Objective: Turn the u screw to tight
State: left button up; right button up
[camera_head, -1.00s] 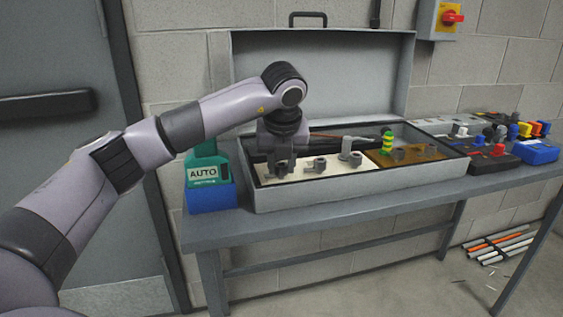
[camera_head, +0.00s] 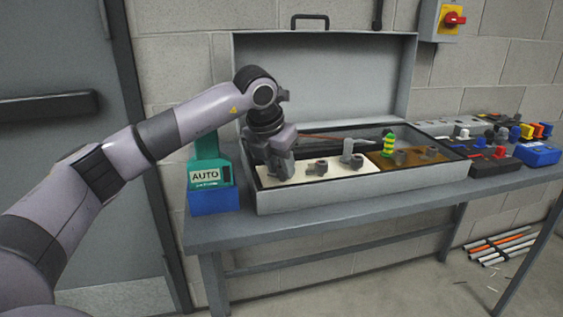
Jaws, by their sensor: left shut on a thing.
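My left gripper (camera_head: 283,171) reaches down into the open grey case (camera_head: 340,191) at its left end. Its fingers are shut on a small dark fitting at the left of the cream panel (camera_head: 335,182), which I take for the u screw. The fingers mostly hide that fitting, so how tight it sits cannot be seen. The wrist above the gripper leans to the left. Dark grey fittings (camera_head: 320,167) stand on the panel to the right of the gripper. My right gripper is not in view.
A green device marked AUTO (camera_head: 207,173) in a blue base stands left of the case, close to my arm. The case lid (camera_head: 335,75) stands open behind.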

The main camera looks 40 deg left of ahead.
pick_arm(q)
jog(key=m+p, duration=0.1)
jog(key=m+h, duration=0.1)
jog(key=m, duration=0.1)
jog(key=shift+a+r+m+h+p, duration=0.1)
jog(key=shift+a+m+h+p, duration=0.1)
jog(key=shift+m+h+p, duration=0.15)
jog(key=shift+a+m+g+h+p, duration=0.1)
jog(key=shift+m+g+h+p, duration=0.3)
jog(key=shift+m+p, duration=0.6)
jog(key=shift+w+m+h+p, duration=0.1)
jog(key=shift+m+h+p, duration=0.25)
jog(key=shift+m, duration=0.7)
jog(key=shift+a+m+g, duration=0.1)
jog(key=shift+m+g, duration=0.2)
jog(key=shift+m, duration=0.1)
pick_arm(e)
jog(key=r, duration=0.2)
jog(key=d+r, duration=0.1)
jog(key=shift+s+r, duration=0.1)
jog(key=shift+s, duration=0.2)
pick_arm(q)
jog(key=shift+p, duration=0.3)
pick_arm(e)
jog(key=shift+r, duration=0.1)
pick_arm(q)
jog(key=o, duration=0.8)
jog(key=shift+c, duration=0.2)
